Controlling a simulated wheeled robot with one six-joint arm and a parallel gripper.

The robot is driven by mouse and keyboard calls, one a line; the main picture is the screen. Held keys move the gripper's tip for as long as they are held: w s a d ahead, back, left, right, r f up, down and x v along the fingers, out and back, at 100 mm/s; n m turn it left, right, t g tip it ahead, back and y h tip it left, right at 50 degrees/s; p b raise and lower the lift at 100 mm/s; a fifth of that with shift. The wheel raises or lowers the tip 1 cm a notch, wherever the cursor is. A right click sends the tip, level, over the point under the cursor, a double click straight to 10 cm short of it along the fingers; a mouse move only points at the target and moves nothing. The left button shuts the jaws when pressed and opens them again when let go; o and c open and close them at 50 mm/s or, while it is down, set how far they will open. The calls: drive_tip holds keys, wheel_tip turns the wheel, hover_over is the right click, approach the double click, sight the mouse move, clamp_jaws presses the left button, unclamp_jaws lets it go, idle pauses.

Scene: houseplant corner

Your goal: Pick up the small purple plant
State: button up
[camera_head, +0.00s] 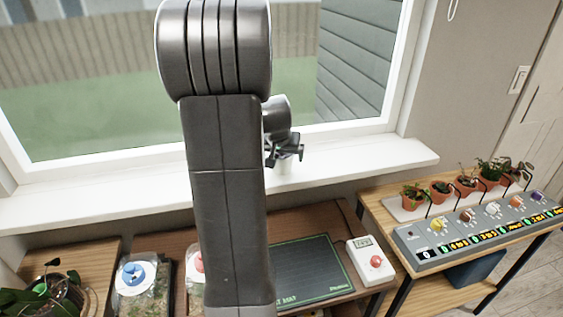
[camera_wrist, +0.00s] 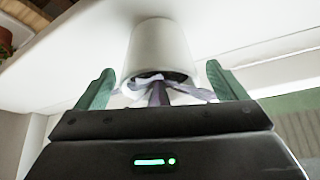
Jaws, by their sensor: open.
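The small purple plant (camera_wrist: 158,95) is in a white pot (camera_wrist: 160,48) in the wrist view, where the picture looks upside down. Its purple and pale leaves hang from the pot's rim toward my gripper's body. My gripper (camera_wrist: 160,67) is open, with one green finger on each side of the plant and pot rim. Gaps show between the fingers and the pot. In the head view my gripper (camera_head: 287,152) is over the white windowsill, just above the pot (camera_head: 286,169). My arm and gripper hide most of the plant there.
The windowsill (camera_head: 370,158) is bare to the right. Below stand a table with a dark green mat (camera_head: 310,268) and a white device with a red knob (camera_head: 370,261). At right, several terracotta pots (camera_head: 415,199) stand behind a grey control panel (camera_head: 475,235). A leafy plant (camera_head: 50,290) is lower left.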

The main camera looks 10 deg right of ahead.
drive_tip(key=shift+w+f, duration=0.1)
drive_tip(key=shift+f, duration=0.05)
drive_tip(key=c, duration=1.2)
